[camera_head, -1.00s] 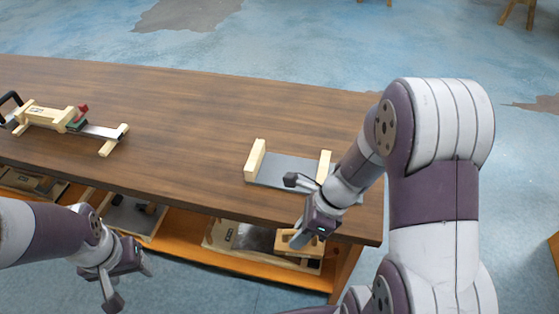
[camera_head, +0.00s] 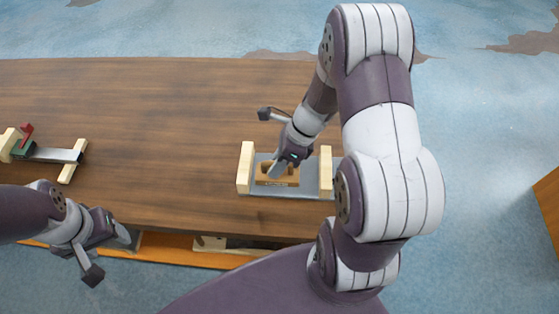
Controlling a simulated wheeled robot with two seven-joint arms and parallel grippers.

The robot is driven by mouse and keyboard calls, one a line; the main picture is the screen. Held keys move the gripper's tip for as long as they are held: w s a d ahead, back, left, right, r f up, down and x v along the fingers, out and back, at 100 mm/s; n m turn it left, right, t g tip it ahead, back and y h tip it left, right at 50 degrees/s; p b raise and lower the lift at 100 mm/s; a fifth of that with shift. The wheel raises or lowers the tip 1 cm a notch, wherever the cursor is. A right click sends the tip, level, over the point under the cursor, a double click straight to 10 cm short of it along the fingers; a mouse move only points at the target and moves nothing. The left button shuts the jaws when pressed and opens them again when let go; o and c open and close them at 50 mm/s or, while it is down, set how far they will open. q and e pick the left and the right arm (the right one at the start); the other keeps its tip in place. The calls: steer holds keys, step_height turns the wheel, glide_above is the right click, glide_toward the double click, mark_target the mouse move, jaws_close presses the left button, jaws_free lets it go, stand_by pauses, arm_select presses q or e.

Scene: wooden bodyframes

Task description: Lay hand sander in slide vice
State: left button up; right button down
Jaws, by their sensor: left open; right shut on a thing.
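The slide vice (camera_head: 312,190) is a grey plate with two upright light wood jaws, near the front right of the table. The hand sander (camera_head: 277,181), a small brown wooden block, appears between the two jaws, nearer the left one. My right gripper (camera_head: 283,164) is shut on it from above and hides part of it. I cannot tell whether the sander touches the plate. My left gripper (camera_head: 108,255) is open and empty in front of the table's front edge, at lower left.
Another wooden clamp (camera_head: 48,153) with a red lever lies at the table's left. The brown table (camera_head: 160,120) is clear between it and the vice. An orange shelf (camera_head: 170,250) runs below the front edge.

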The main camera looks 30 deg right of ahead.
steer(key=w+d+f, duration=0.1)
steer(key=w+f, duration=0.1)
steer(key=w+d+f, duration=0.1)
steer(key=w+d, duration=0.1)
steer(key=shift+f, duration=0.35)
step_height(320, 180, down, 3)
steer(key=shift+a, duration=0.1)
steer(key=shift+w+f, duration=0.25)
steer(key=shift+s, duration=0.15)
steer(key=c, duration=1)
jaws_free()
steer(key=shift+r, duration=0.2)
steer(key=w+v, duration=0.1)
steer(key=v, duration=1)
steer(key=s+a+r+n+h, duration=0.2)
steer(key=s+a+n, duration=0.1)
steer(key=n, duration=0.5)
steer(key=s+a+r+n+h, duration=0.1)
steer(key=s+a+r+n, duration=0.1)
steer(key=n, duration=0.6)
steer(key=s+a+r+n+h, duration=0.2)
steer(key=s+a+n, duration=0.2)
steer(key=n, duration=0.5)
steer(key=shift+a+t+h, duration=0.3)
steer(key=shift+a, duration=0.35)
